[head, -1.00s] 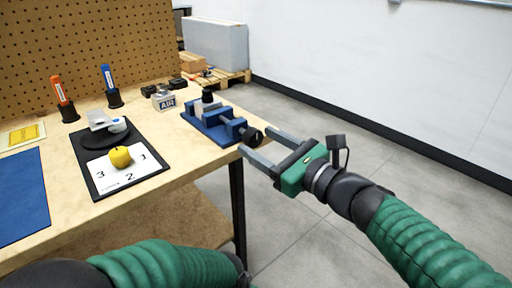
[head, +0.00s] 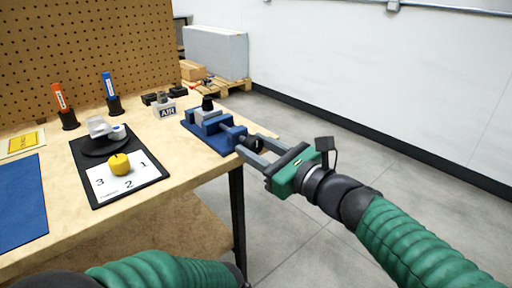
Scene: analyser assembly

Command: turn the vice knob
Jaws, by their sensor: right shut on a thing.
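The blue vice (head: 212,130) sits on the right edge of the wooden bench, with a grey block and a dark cylinder in its middle. Its black knob (head: 255,142) sticks out on the right, past the bench edge. My right gripper (head: 250,146) comes from the right with its two grey fingers on either side of the knob, shut on it. Part of the knob is hidden by the fingers. My left arm shows at the bottom, but its gripper is not in view.
An AIR block (head: 164,108), pens in holders and a blue mat (head: 22,202) are on the bench (head: 190,170). The floor at right is clear.

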